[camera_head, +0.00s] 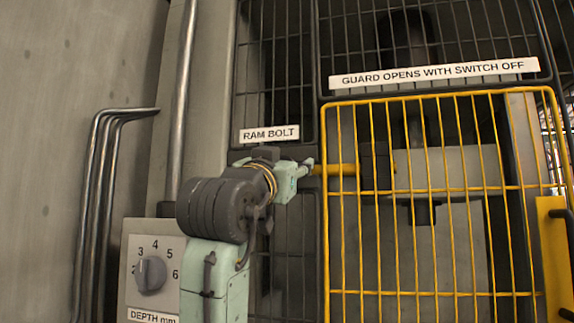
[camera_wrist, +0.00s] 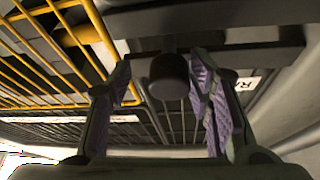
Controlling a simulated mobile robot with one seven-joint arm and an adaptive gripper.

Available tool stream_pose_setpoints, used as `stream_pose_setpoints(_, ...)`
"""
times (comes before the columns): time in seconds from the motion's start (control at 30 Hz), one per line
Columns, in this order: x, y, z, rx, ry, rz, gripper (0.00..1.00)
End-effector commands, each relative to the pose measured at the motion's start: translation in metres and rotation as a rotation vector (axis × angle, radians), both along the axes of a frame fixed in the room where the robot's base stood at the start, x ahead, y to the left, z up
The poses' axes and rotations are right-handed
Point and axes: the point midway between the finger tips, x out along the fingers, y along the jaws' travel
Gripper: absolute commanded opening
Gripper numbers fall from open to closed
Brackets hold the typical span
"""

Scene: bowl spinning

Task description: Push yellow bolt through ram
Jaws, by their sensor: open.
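The yellow bolt (camera_head: 340,169) is a horizontal rod in the head view. Its right end meets a dark block of the ram (camera_head: 376,165) behind the yellow guard, and its left end is at my gripper (camera_head: 304,167). In the wrist view my gripper (camera_wrist: 160,72) is open, with ridged purple finger pads on either side of a dark round knob (camera_wrist: 170,76). The knob appears to be the bolt's end. I cannot tell whether the pads touch it. My gripper partly hides the bolt's left end in the head view.
The yellow mesh guard (camera_head: 440,195) stands right of my gripper and also shows in the wrist view (camera_wrist: 55,60). A RAM BOLT label (camera_head: 269,133) is above my wrist. A depth dial (camera_head: 151,275) is at lower left, with metal pipes (camera_head: 100,190) beyond it.

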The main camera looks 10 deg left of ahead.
Motion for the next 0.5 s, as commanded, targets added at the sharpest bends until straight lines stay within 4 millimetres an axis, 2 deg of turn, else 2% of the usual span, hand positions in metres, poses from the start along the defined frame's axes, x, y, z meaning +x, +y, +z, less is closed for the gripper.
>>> stream_pose_setpoints(0.3,-0.003,0.003,-0.001,-0.002,0.000,0.004,0.47)
stream_pose_setpoints(0.37,-0.008,0.003,-0.003,-0.002,0.000,0.004,0.47)
stream_pose_setpoints(0.5,-0.031,0.006,-0.012,-0.002,-0.003,0.003,0.47)
